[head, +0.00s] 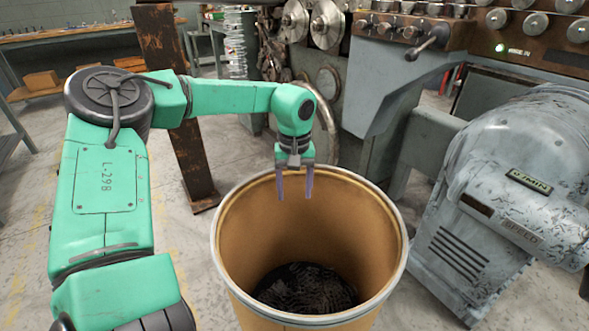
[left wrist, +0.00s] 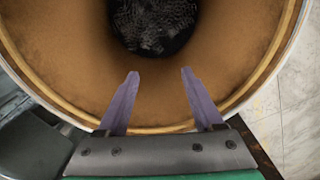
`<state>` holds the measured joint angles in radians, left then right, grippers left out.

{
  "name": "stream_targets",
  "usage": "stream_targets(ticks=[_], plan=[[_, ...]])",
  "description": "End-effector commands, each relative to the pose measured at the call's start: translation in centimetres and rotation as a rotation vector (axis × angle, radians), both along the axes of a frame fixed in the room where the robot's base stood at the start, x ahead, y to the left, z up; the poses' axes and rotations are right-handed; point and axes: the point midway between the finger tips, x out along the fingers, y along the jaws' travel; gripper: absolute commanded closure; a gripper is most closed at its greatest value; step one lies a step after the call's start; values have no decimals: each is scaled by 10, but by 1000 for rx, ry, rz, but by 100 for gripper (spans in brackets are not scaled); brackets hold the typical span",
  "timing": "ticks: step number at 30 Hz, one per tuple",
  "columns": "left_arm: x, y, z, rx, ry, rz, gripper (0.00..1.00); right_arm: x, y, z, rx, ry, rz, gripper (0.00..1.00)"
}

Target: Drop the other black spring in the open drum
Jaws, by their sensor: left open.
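The open drum (head: 228,240) is a tall brown cylinder with a pale metal rim, standing upright in front of me. A dark heap of black springs (head: 305,288) lies at its bottom; I cannot pick out single springs. The heap also shows in the left wrist view (left wrist: 155,25). My left gripper (head: 295,196) is over the far part of the drum's mouth, pointing down. Its two purple fingers (left wrist: 158,85) are apart with nothing between them. My right gripper is not in view.
A grey motor housing (head: 520,190) stands close to the drum's right side. The coiling machine (head: 390,90) with knobs and a lever is behind it. A rusty post (head: 170,100) stands behind my left arm. Bare floor lies left of the drum.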

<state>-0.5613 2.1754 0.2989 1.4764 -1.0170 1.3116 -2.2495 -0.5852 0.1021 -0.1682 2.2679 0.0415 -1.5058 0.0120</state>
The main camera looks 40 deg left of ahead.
Motion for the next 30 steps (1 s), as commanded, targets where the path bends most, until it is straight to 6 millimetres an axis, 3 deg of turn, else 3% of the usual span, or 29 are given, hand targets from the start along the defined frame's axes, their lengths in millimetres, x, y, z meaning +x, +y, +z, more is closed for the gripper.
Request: stream_targets(ticks=[12,18,30], plan=[[1,0,94,1,-4,0,32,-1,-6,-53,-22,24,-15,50],[1,0,128,1,-3,0,32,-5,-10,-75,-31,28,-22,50],[0,0,136,0,-1,0,32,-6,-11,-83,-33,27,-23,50]])
